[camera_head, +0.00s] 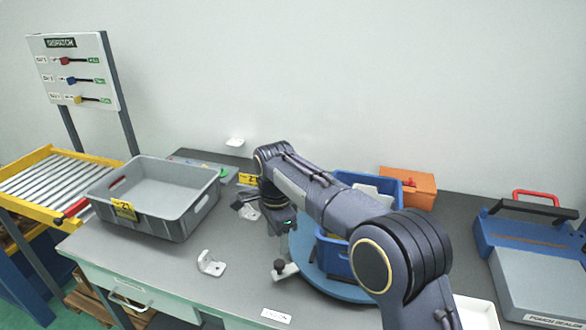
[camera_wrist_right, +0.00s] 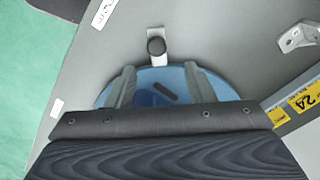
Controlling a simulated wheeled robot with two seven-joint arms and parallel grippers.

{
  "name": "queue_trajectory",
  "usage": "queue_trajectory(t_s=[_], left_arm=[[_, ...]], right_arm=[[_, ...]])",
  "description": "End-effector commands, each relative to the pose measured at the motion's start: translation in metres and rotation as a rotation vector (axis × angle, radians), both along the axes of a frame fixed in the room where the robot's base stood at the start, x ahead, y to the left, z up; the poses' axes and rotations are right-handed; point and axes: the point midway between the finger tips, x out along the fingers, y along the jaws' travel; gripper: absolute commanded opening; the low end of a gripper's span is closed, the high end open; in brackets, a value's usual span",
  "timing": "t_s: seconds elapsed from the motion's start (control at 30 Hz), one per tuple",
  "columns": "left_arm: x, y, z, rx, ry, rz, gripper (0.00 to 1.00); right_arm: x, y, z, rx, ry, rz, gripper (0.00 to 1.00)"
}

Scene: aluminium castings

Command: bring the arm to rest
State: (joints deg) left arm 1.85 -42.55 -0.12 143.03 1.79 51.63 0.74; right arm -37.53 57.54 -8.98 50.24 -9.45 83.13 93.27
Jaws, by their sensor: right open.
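My right arm reaches in from the lower right in the head view and across the blue round turntable (camera_head: 340,288). Its gripper (camera_head: 264,214) hangs over the left side of the turntable, above the table. In the right wrist view the two fingers of this gripper (camera_wrist_right: 159,76) stand apart with nothing between them. The turntable's blue edge (camera_wrist_right: 160,76) shows below them. A blue bin (camera_head: 338,258) on the turntable is partly hidden behind my arm. My left gripper is not in view.
A grey crate (camera_head: 190,222) stands empty at left. A white bracket (camera_head: 210,264) lies in front of it. A black-knobbed clamp (camera_head: 283,268) sits at the turntable's edge. An orange box (camera_head: 412,190) is behind; a blue-grey case (camera_head: 540,275) and white tray (camera_head: 478,312) are at right.

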Motion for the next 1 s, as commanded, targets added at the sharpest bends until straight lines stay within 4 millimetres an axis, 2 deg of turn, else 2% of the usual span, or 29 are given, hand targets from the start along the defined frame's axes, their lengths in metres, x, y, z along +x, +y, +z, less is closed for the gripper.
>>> queue_trajectory(t_s=[0.07,0.17,0.27,0.37,0.5,0.6,0.7,0.83,0.9,1.0], left_arm=[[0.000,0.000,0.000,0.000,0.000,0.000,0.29],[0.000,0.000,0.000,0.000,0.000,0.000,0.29],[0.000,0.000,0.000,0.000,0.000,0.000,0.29],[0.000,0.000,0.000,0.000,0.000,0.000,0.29],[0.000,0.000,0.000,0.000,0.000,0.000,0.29],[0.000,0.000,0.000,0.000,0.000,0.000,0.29],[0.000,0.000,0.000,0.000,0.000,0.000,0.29],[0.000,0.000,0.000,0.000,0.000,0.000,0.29],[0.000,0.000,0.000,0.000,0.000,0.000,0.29],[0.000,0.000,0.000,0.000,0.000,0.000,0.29]], right_arm=[[0.000,-0.009,0.007,0.013,-0.003,0.007,0.48],[-0.002,-0.039,0.023,0.052,-0.009,0.043,0.48],[-0.013,-0.086,0.048,0.116,-0.031,0.116,0.48],[-0.036,-0.137,0.069,0.181,-0.074,0.208,0.48],[-0.083,-0.197,0.087,0.247,-0.163,0.338,0.48],[-0.123,-0.232,0.092,0.270,-0.242,0.432,0.48],[-0.166,-0.257,0.089,0.272,-0.327,0.524,0.48],[-0.223,-0.277,0.075,0.239,-0.437,0.641,0.48],[-0.250,-0.281,0.064,0.206,-0.491,0.700,0.48],[-0.279,-0.282,0.047,0.159,-0.548,0.767,0.48]])
